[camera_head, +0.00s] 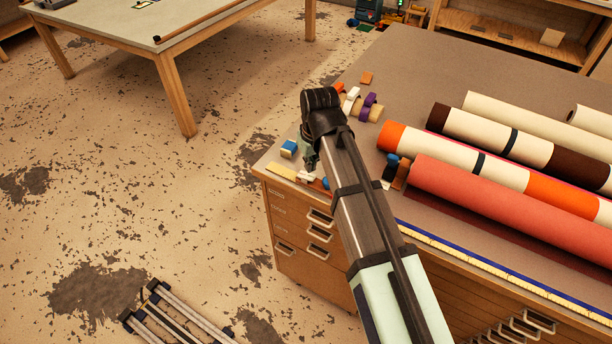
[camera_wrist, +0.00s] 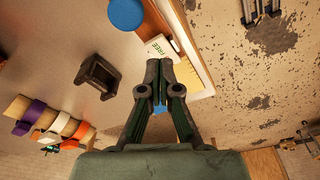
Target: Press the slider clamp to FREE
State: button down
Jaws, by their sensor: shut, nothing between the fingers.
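A small white block lettered FREE (camera_wrist: 157,47) sits at the counter's edge in the wrist view. The head view shows a white piece (camera_head: 305,177) at the counter's front left corner, just below my gripper (camera_head: 311,165). My gripper (camera_wrist: 160,72) is shut and empty, with its fingertips pointing at the near side of the FREE block and overlapping it in the picture. I cannot tell whether they touch it. A pale strip (camera_wrist: 192,60) runs beside the block along the edge. The slider part is not clearly distinguishable; my fingers hide some of this area.
A blue round knob (camera_wrist: 125,12) and a dark bracket (camera_wrist: 98,76) are near the block. A blue block (camera_head: 288,149) lies at the left edge.

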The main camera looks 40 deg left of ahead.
aim_at(310, 176)
jog(key=shift+f+b, duration=0.65)
jog(key=shift+f, duration=1)
dwell(0.8)
jog(key=shift+r, duration=0.2)
jog(key=shift+r+p, duration=2.4)
jog(key=shift+r, duration=1)
